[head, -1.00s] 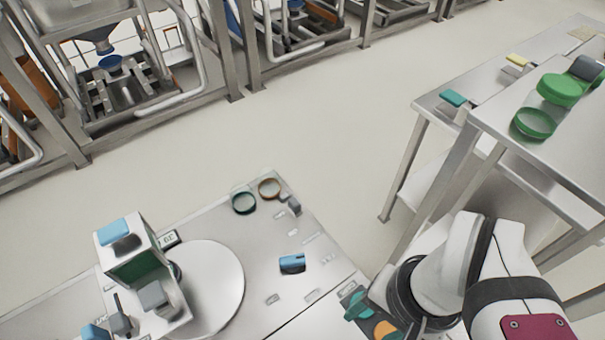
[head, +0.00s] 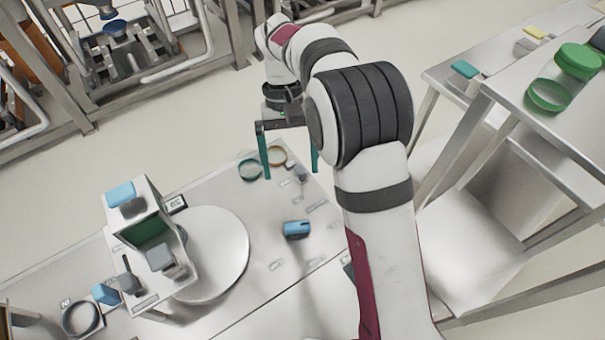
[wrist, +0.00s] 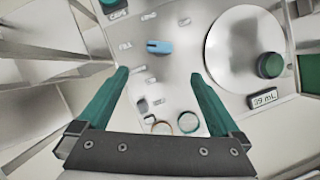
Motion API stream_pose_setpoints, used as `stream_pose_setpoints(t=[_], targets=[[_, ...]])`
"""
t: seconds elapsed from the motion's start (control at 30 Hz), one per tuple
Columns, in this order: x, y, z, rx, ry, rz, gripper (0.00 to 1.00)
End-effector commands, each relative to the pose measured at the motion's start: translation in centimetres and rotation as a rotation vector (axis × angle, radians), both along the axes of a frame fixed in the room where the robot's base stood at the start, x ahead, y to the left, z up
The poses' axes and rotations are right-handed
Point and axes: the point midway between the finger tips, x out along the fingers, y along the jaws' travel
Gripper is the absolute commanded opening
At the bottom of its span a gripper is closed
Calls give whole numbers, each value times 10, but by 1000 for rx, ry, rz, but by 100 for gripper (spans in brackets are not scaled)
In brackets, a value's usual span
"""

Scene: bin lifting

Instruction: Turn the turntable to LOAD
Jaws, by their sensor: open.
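The turntable, a round silver disc (head: 232,262), lies on the metal table and also shows at the upper right of the wrist view (wrist: 228,62). A dark green round piece (wrist: 270,65) is at its edge there. A small blue knob-like piece (head: 296,229) sits right of the disc in the head view; it also shows in the wrist view (wrist: 159,47). Small labels surround it, too small to read surely. My gripper (head: 290,168) is open and empty, its green fingers (wrist: 160,76) spread above the table's far end, apart from the disc and the blue piece.
A white housing (head: 150,262) with blue and grey parts stands over the disc's left side, beside a small display (head: 175,204). A teal ring (head: 250,168) and an orange ring (head: 277,156) lie near my gripper. Side tables (head: 520,65) stand at right.

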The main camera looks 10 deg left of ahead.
Motion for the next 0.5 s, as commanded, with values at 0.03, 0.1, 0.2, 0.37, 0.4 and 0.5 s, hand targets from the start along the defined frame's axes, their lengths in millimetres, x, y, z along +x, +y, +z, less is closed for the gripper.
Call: stream_pose_setpoints(t=[0.03, 0.1, 0.2, 0.37, 0.4, 0.5], targets=[[-3, -1, -7, -1, 4, 1, 100], [-10, -4, -22, -1, 5, -1, 100], [-21, -8, -50, -2, 6, -1, 100], [-37, -15, -92, -2, 4, -3, 100], [-41, -16, -101, -1, 3, -3, 100], [-48, -18, -119, 0, 1, -4, 100]])
